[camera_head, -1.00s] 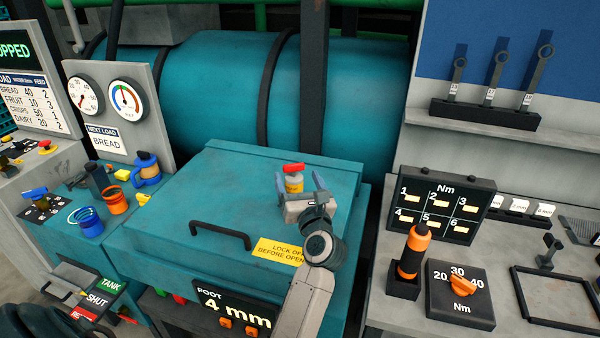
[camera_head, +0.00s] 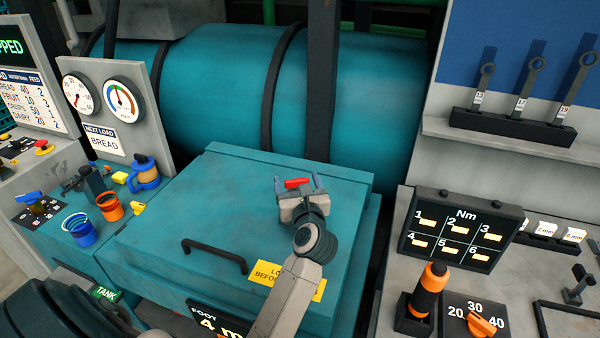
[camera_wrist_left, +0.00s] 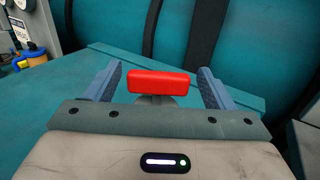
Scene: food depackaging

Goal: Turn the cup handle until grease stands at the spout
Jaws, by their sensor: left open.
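The grease cup's red handle (camera_head: 297,183) stands above the teal lid (camera_head: 235,180). The cup body is hidden behind my left gripper in the head view. My left gripper (camera_head: 298,187) is open, with one blue finger on each side of the handle. In the left wrist view the red bar (camera_wrist_left: 160,84) lies crosswise between the fingers, with a gap at both ends, so they do not appear to touch it. A grey stem shows under the bar. I cannot make out the spout or any grease. My right gripper is not in view.
The lid has a black bar handle (camera_head: 214,257) and a yellow warning label (camera_head: 268,272). A gauge panel (camera_head: 105,110) and cups stand left. A torque panel (camera_head: 462,232) and an orange-handled tool (camera_head: 430,290) are at right. The teal drum (camera_head: 215,90) is behind.

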